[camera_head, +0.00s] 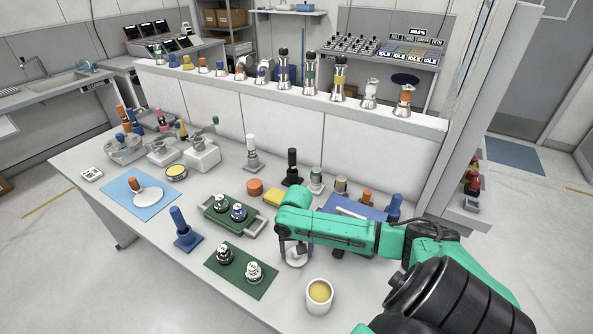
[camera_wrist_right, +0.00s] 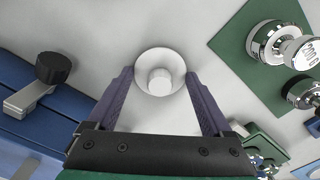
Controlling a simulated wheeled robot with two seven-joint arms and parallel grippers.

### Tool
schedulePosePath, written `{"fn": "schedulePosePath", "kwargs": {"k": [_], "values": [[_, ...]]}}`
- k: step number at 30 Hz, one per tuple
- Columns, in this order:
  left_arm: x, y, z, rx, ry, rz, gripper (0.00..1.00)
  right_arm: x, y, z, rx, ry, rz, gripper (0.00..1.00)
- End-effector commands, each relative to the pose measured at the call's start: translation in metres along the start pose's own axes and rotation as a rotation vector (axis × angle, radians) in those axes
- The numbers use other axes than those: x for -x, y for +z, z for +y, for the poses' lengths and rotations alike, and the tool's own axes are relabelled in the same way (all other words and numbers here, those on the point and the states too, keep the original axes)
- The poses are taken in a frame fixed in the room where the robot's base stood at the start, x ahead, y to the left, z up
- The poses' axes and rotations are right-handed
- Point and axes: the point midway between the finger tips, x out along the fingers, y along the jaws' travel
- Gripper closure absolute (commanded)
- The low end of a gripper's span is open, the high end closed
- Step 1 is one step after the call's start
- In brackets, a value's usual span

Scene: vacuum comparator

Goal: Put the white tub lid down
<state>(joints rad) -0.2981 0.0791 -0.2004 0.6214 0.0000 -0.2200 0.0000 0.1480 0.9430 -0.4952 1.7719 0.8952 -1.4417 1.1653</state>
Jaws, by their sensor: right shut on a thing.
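The white tub lid (camera_wrist_right: 160,83) is a round white disc with a raised knob. My right gripper (camera_wrist_right: 160,88) is shut on it, with one purple finger at each side. In the head view my right gripper (camera_head: 295,250) points down at the table, and the lid (camera_head: 295,261) shows at its fingertips. I cannot tell whether the lid touches the table. The white tub (camera_head: 319,296) stands uncovered near the table's front edge, with yellow contents, just in front of the lid. My left gripper is not in view.
A green mat (camera_head: 266,285) with two metal weights lies left of the lid. A blue tray (camera_head: 350,205) lies behind my right arm. White table shows around the lid.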

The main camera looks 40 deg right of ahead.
Motion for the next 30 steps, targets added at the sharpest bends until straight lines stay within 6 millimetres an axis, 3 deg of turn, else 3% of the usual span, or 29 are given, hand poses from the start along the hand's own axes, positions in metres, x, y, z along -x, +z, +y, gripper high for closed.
{"fn": "schedulePosePath", "kwargs": {"k": [6,7,8,16,19,30], "values": [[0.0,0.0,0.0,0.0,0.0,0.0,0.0,-0.001,0.0,0.0,0.0,-0.001,0.0,0.8],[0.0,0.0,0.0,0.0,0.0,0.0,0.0,-0.002,0.0,0.0,0.0,-0.001,0.0,0.12],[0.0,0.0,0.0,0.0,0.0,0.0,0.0,-0.001,0.0,0.0,0.0,-0.001,0.001,0.0],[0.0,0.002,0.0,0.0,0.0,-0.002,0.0,0.001,-0.001,0.0,0.0,0.0,0.001,0.0],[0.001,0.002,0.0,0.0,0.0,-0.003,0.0,0.012,-0.001,-0.001,0.0,-0.002,0.003,0.0],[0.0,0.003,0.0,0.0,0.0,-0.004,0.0,0.105,-0.001,-0.001,0.0,-0.002,0.004,0.0]]}}
